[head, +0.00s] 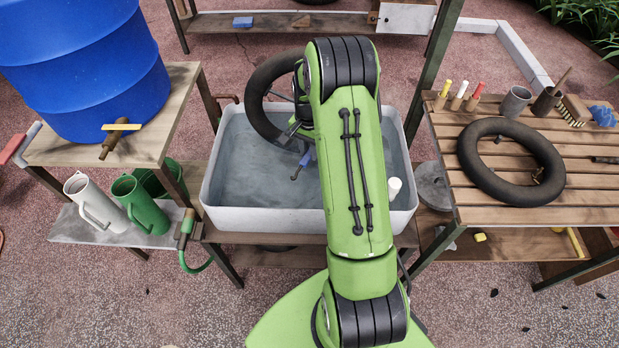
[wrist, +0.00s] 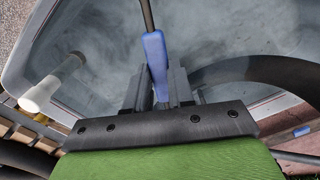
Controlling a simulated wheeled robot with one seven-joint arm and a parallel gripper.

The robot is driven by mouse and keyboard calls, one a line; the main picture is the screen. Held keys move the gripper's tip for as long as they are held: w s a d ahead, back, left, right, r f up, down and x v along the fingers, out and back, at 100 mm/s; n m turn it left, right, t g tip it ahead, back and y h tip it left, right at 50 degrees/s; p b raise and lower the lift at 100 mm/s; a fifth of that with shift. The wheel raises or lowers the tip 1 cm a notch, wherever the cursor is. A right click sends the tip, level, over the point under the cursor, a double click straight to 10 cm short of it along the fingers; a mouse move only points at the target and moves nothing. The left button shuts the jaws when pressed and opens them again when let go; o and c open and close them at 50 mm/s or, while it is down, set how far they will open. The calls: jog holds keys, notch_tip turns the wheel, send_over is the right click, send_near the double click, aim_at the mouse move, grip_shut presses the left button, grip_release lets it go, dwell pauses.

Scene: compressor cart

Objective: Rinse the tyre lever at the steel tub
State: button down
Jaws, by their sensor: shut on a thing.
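The tyre lever (wrist: 154,52) has a blue handle and a thin dark shaft. My gripper (wrist: 158,88) is shut on its handle, and the shaft points away from the jaws. In the head view the lever (head: 305,159) hangs tilted over the water in the tub, its tip low and to the left. Whether the tip touches the water I cannot tell. The steel tub (head: 262,219) is a pale grey basin holding cloudy water. In the head view my arm covers its right middle and part of my gripper (head: 299,133).
A black tyre or tube (head: 258,103) leans upright at the tub's back, close to my gripper. A white cylinder (head: 394,188) stands at the tub's right side. A blue barrel (head: 85,70) is left; a slatted table (head: 440,135) with a black tube (head: 480,175) is right.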

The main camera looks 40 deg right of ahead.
aim_at(309, 153)
notch_tip(309, 153, up, 4)
jog(key=p, duration=0.3)
jog(key=shift+r, duration=0.15)
dwell(0.6)
